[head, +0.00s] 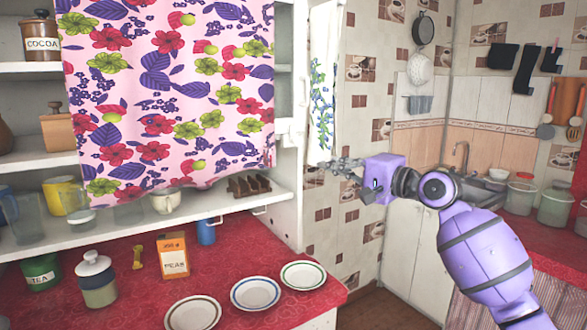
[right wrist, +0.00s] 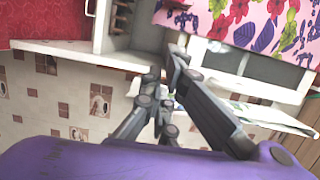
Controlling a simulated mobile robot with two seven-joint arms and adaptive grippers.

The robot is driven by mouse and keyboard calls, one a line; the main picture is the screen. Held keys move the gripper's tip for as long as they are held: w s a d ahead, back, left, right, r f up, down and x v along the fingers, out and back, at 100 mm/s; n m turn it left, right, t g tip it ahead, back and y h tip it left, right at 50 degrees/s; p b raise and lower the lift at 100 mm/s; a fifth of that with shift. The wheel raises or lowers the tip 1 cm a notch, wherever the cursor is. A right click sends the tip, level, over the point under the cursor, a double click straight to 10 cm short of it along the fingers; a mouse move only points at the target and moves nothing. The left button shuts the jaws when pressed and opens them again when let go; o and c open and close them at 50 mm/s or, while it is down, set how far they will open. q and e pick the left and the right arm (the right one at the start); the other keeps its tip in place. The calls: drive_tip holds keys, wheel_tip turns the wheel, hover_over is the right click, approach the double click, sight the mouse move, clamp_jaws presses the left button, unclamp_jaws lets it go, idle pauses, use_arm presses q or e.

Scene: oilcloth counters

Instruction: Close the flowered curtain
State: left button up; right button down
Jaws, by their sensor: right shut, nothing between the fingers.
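The flowered curtain (head: 170,90) is pink with red, green and purple flowers. It hangs across the front of the open shelves at the left in the head view. Its right edge stops short of the cupboard's right side, where a strip of the opening shows bare. It also shows at the top right in the right wrist view (right wrist: 240,22). My right gripper (head: 322,166) is shut and empty. It points left, to the right of the curtain's lower right corner and apart from it in the picture. My left gripper is not in view.
A shelf (head: 225,203) below the curtain holds a yellow mug (head: 62,196) and glasses. A narrow blue-flowered cloth (head: 322,105) hangs near my right gripper.

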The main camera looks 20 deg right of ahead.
drive_tip(key=w+a, duration=0.2)
drive_tip(key=w+a+p, duration=0.1)
drive_tip(key=w+a, duration=0.2)
drive_tip(key=w+a+r+p, duration=0.1)
drive_tip(key=w+a, duration=0.1)
drive_tip(key=a, duration=0.1)
drive_tip(key=shift+w+a, duration=0.2)
drive_tip(key=shift+w, duration=0.15)
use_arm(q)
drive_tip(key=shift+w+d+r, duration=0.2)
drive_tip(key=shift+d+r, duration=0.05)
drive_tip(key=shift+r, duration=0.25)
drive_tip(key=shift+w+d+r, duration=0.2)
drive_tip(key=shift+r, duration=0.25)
use_arm(e)
drive_tip(key=shift+a+f, duration=0.15)
drive_tip(key=shift+f, duration=0.2)
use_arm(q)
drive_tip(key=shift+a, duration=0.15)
use_arm(e)
drive_tip(key=shift+w, duration=0.1)
